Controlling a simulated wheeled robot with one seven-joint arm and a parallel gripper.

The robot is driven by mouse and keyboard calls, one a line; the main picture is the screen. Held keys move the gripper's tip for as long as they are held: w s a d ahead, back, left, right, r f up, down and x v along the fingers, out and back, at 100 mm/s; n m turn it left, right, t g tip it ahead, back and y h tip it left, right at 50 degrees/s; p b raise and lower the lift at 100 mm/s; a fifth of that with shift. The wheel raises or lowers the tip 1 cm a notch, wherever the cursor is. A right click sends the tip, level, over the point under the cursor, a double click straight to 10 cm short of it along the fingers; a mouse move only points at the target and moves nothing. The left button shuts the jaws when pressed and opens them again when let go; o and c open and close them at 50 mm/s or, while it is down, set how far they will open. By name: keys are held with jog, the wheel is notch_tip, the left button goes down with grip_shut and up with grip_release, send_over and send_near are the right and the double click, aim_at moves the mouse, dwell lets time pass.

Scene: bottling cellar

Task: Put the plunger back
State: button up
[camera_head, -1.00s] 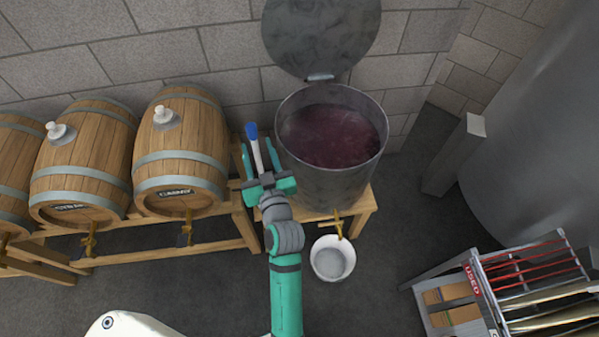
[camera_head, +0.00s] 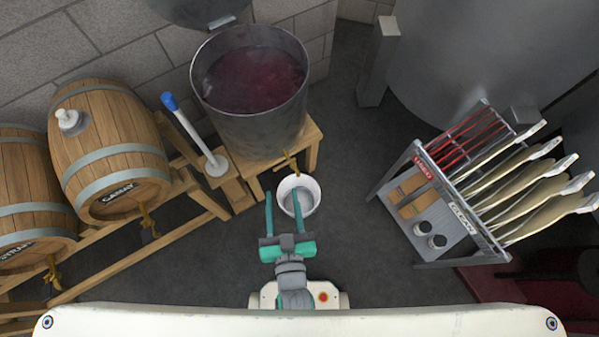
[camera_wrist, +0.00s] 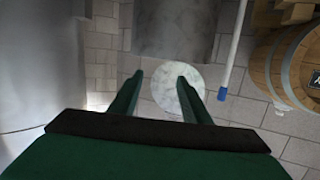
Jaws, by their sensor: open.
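The plunger has a blue grip (camera_head: 170,101), a white rod (camera_head: 188,130) and a round pale foot (camera_head: 217,165). It stands leaning in the picture, its foot on a small wooden ledge left of the open steel vat (camera_head: 255,115). In the wrist view its rod (camera_wrist: 236,45) and blue end show right of my fingers. My gripper (camera_head: 283,212) is open and empty, apart from the plunger, in front of the vat and over the white bucket's near edge in the picture. The wrist view shows both fingers (camera_wrist: 160,80) spread with nothing between them.
The vat holds dark red liquid (camera_head: 255,78). The white bucket (camera_head: 304,183) sits below its tap (camera_head: 289,160). Barrels (camera_head: 108,150) stand on a wooden rack at left. Floor between the bucket and that rack is clear.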

jog(key=s+d+r+m+h, duration=0.1)
jog(key=s+d, duration=0.3)
jog(key=s, duration=0.6)
jog(key=shift+s+d+r+h, duration=0.25)
jog(key=shift+r+h, duration=0.35)
jog(key=shift+r, duration=0.25)
